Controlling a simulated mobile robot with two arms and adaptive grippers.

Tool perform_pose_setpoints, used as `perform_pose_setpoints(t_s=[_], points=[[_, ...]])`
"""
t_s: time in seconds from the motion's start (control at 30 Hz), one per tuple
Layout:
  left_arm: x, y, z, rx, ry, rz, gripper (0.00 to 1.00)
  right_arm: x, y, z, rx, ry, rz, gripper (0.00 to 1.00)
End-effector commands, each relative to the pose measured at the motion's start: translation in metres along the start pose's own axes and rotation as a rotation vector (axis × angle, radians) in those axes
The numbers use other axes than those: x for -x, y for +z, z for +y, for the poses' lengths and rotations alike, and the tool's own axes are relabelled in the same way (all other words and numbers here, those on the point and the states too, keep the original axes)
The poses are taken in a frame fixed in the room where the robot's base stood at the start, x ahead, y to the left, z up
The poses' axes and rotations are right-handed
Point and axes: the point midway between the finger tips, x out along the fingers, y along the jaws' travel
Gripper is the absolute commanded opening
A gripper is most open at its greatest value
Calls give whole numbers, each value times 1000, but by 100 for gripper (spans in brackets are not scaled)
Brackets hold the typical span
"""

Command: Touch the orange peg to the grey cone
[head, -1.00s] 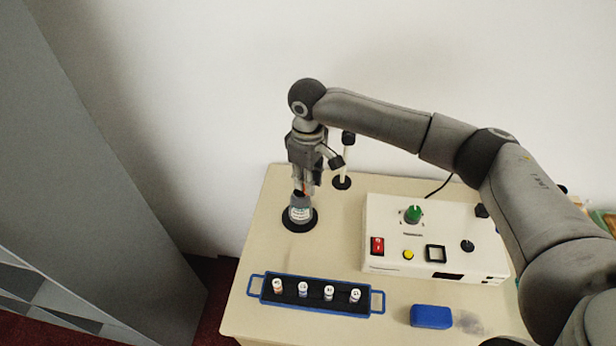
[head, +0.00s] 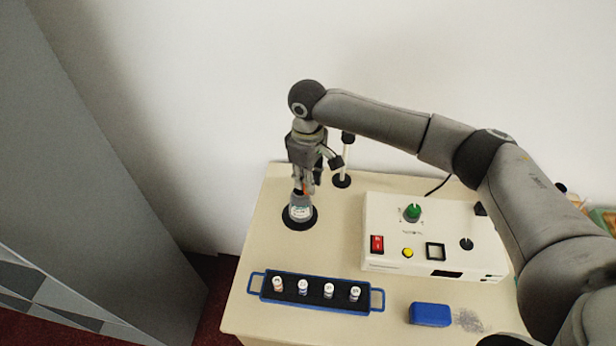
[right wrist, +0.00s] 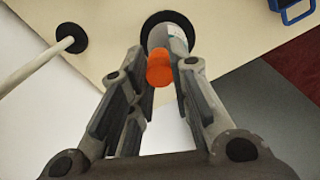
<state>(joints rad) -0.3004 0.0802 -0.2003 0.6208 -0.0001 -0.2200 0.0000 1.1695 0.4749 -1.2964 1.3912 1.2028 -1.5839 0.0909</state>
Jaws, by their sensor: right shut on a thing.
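The orange peg (right wrist: 159,71) is between the fingertips of my right gripper (right wrist: 160,66), which is shut on it. A small bit of its orange shows in the head view (head: 305,188). The grey cone (head: 300,211) stands upright on a round black base near the table's left back, with a pale label on its side. My right gripper (head: 304,190) points down right above the cone's top. In the right wrist view the peg overlaps the cone (right wrist: 168,32); whether they touch I cannot tell. My left gripper is not in view.
A pale post (head: 344,160) on a black foot stands just right of the gripper. A white control box (head: 385,225) is further right. A blue-handled rack (head: 320,305) with several vials and a blue block (head: 430,315) are in front. Table between cone and rack is clear.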

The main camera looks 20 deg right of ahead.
Motion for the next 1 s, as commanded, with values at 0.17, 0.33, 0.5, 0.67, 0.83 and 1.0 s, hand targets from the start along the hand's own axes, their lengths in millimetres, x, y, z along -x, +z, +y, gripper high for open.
perform_pose_setpoints(t_s=[0.17, 0.33, 0.5, 0.67, 0.83, 1.0], points=[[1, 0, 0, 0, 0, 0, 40, 0, 0, 0, 0, 0, 0, 6], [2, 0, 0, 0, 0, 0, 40, -1, 0, 0, 0, 0, -1, 6], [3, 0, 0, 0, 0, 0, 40, -1, 0, 0, 0, -1, -1, 6], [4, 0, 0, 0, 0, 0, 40, -2, 0, -1, 0, -1, -2, 6], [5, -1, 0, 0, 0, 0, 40, -3, 1, -1, 1, -2, -3, 6], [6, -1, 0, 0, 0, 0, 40, -3, 1, -1, 1, -3, -4, 6]])
